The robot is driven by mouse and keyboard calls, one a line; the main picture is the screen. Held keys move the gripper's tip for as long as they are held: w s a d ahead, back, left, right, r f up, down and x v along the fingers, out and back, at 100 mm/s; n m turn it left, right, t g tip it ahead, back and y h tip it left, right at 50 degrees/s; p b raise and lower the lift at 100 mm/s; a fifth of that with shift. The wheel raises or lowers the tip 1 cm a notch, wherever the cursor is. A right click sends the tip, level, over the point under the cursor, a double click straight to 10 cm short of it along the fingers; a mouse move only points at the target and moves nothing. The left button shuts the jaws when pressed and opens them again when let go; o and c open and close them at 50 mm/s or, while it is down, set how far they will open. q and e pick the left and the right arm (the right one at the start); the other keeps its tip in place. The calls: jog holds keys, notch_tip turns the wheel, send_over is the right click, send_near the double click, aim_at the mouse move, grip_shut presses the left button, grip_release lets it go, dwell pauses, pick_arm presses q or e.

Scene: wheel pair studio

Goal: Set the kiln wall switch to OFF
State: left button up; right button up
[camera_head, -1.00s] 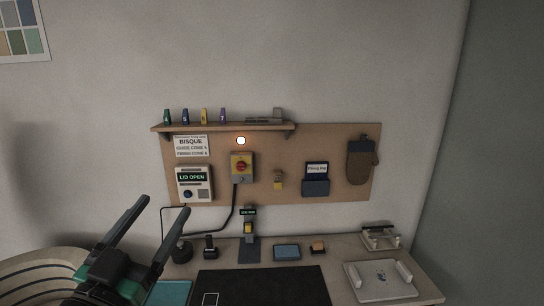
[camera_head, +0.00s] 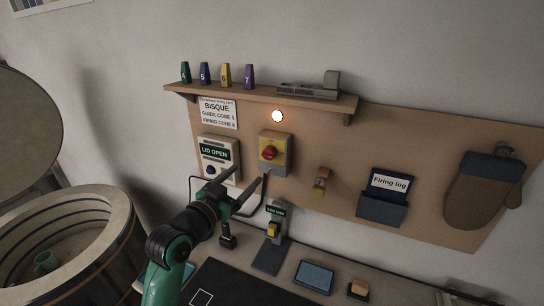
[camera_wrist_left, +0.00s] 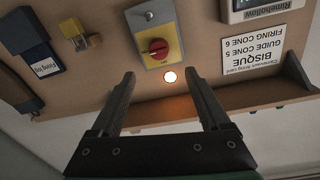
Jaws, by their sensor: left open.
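The kiln wall switch (camera_head: 270,153) is a grey box with a yellow plate and a round red knob, on the brown wall board. In the left wrist view, which shows the board upside down, the switch (camera_wrist_left: 158,47) lies just beyond the fingertips. The knob's setting is too small to read. My left gripper (camera_head: 247,175) is open and empty, just below and left of the switch in the head view. Its two fingers also show in the left wrist view (camera_wrist_left: 160,74), apart from the switch. My right gripper is not in view.
A lit round lamp (camera_head: 277,116) sits above the switch, under a shelf (camera_head: 300,101) with numbered cones. A "LID OPEN" controller (camera_head: 218,157) is left of it; a padlock (camera_head: 320,186) hangs right. The open kiln (camera_head: 112,212) stands left. A dark mat (camera_head: 235,287) lies below.

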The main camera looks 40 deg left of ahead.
pick_arm(q)
jog(key=b, duration=0.7)
send_near(267, 156)
jog(key=d+x, duration=0.1)
jog(key=x, duration=0.2)
jog(key=shift+w+a+r+p, duration=0.15)
jog(key=shift+w+a+p, duration=0.65)
jog(key=shift+w+p, duration=0.1)
jog(key=x, duration=0.3)
jog(key=shift+w+p, duration=0.2)
jog(key=shift+p, duration=0.1)
jog(key=shift+w, duration=0.4)
grip_shut()
